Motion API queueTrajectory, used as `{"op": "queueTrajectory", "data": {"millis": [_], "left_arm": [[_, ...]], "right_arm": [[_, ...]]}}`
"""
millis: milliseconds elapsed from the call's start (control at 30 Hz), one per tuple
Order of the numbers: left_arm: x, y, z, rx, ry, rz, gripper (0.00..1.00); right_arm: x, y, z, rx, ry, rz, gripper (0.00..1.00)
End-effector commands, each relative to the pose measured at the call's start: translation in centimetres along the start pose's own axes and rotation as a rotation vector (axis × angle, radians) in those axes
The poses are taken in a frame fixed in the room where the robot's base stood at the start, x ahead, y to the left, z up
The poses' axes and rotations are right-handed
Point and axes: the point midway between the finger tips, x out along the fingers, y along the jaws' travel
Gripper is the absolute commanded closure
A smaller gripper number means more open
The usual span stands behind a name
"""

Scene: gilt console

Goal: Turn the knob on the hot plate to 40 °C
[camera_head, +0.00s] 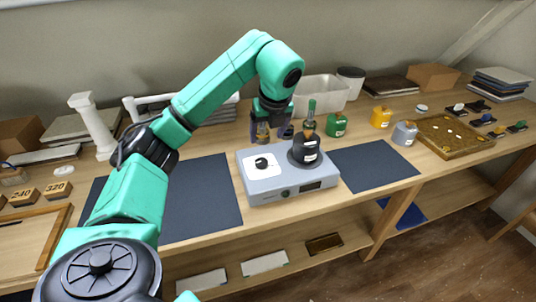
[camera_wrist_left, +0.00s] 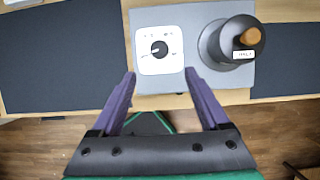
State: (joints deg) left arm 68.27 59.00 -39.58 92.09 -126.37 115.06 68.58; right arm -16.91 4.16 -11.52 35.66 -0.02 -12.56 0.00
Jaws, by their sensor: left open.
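The hot plate (camera_head: 262,189) is a grey box on the wooden console, with a white dial plate on its top left. Its black round knob (camera_head: 262,163) sits in the middle of the dial. In the left wrist view the knob (camera_wrist_left: 159,48) shows a small pale mark towards the left; the scale's numbers are too small to read. My left gripper (camera_head: 275,132) is open above and behind the dial. In the left wrist view its fingertips (camera_wrist_left: 160,74) stand apart on either side of the dial's near edge, with nothing between them. My right gripper is not in view.
A dark labelled vessel (camera_head: 304,155) with a green-necked top stands on the hot plate, right of the dial. Dark mats (camera_head: 205,200) lie on both sides. Green, yellow and grey jars (camera_head: 404,134) and a wooden tray (camera_head: 455,138) stand right. A white column (camera_head: 92,125) stands left.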

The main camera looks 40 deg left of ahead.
Motion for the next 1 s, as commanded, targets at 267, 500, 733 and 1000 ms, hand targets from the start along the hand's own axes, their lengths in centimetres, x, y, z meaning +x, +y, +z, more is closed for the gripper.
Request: {"op": "queueTrajectory", "data": {"millis": [267, 500, 733, 1000], "left_arm": [[6.2, 0.1, -0.4, 0.002, 0.006, 0.009, 0.22], [11.8, 0.1, -0.2, 0.005, 0.006, 0.007, 0.22], [14.3, 0.0, -0.2, 0.005, 0.003, 0.002, 0.22], [14.4, 0.0, -0.2, 0.005, 0.002, 0.001, 0.45]], "right_arm": [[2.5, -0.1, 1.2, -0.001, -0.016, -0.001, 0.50], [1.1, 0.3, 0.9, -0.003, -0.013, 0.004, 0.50], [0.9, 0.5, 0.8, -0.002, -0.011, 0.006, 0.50], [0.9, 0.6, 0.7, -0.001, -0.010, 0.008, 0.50]]}}
